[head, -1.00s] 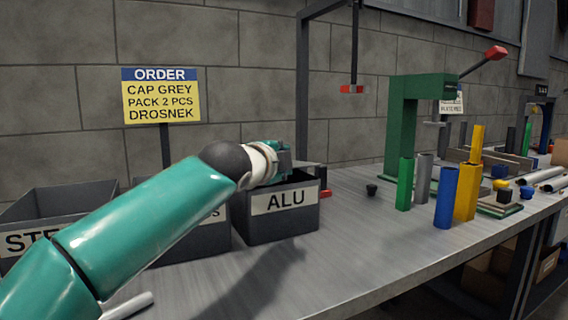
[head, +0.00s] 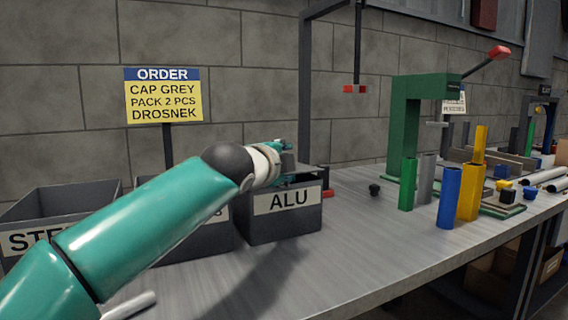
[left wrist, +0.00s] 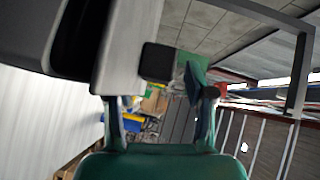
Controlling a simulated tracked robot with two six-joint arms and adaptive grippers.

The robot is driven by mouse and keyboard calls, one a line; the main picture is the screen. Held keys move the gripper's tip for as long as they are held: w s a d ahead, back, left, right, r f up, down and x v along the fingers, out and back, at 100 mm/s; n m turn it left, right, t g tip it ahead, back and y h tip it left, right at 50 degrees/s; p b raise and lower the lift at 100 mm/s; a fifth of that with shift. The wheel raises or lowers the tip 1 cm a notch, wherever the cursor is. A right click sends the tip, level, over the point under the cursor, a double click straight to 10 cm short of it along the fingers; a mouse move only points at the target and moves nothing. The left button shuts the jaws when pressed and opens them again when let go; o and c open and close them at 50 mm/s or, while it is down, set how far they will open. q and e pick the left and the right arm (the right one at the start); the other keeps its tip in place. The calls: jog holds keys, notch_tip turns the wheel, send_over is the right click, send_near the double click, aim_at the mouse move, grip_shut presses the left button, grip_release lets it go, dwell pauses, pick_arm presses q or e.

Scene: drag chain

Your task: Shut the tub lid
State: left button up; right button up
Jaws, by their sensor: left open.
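The dark grey tub labelled ALU (head: 285,222) stands on the bench, left of centre in the head view. A flat grey piece that looks like its lid (head: 304,168) shows at the tub's top, slightly tilted, partly behind my gripper. In the left wrist view a grey plate with a black square tab (left wrist: 125,55), probably the same lid, lies close in front of the fingers. My left gripper (head: 288,178) is open at the tub's top edge. Its fingers (left wrist: 160,95) show apart in the wrist view. I cannot tell whether they touch the lid. My right gripper is out of view.
Two more dark bins stand left of the ALU tub, one labelled STE (head: 35,240). Coloured tubes (head: 448,198), a small black cap (head: 374,190) and a green press (head: 405,125) stand to the right.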

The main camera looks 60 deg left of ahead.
pick_arm(q)
jog(key=v, duration=0.7)
